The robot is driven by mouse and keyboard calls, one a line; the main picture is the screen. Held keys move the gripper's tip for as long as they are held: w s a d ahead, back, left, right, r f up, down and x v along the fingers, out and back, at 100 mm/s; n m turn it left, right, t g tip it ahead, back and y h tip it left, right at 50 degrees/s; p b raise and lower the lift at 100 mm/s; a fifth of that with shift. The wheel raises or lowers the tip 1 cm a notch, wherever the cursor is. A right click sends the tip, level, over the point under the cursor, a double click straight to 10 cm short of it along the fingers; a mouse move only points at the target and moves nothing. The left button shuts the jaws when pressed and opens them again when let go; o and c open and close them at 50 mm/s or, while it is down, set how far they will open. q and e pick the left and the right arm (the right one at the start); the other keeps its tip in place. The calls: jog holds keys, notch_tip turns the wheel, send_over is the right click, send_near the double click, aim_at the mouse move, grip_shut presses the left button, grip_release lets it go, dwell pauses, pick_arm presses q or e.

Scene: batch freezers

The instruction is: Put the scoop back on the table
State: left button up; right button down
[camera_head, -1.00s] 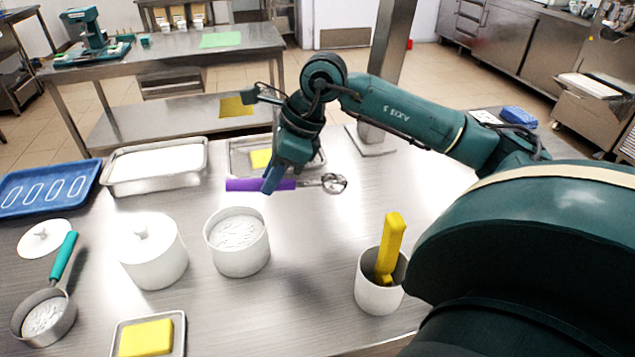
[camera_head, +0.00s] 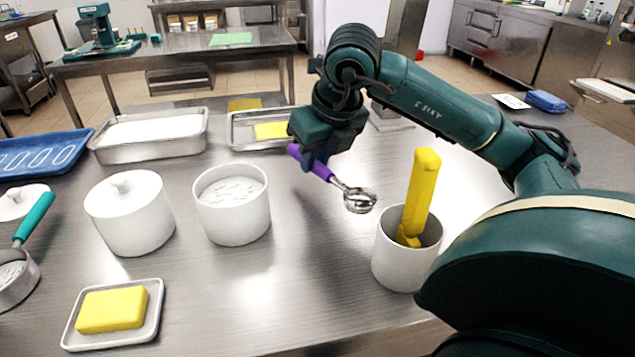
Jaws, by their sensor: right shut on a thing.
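The scoop has a purple handle (camera_head: 322,169) and a round metal bowl (camera_head: 360,200). My right gripper (camera_head: 316,160) is shut on the purple handle. The scoop slants, with its bowl toward the lower right, close to the white cup (camera_head: 400,272) that holds a yellow tool (camera_head: 423,190). The scoop appears to be above the steel table (camera_head: 280,300); the exact gap cannot be told. Part of the handle is hidden by the gripper. My left gripper is not in view.
An open white pot (camera_head: 232,212) and a lidded white pot (camera_head: 131,215) stand left of the scoop. A yellow block (camera_head: 112,309) lies on a small dish at front left. Metal trays (camera_head: 152,156) and a blue tray (camera_head: 38,153) stand behind. The front middle is clear.

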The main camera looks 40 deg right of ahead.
aim_at(321, 164)
jog(key=shift+f+b, duration=0.35)
jog(key=shift+f, duration=1.65)
jog(key=shift+f, duration=0.15)
jog(key=c, duration=1.3)
grip_release()
jog(key=shift+r, duration=0.3)
jog(key=p+v, duration=0.2)
jog(key=v, duration=0.9)
jog(key=shift+s+r, duration=0.15)
jog(key=shift+r, duration=0.2)
jog(key=shift+a, duration=0.1)
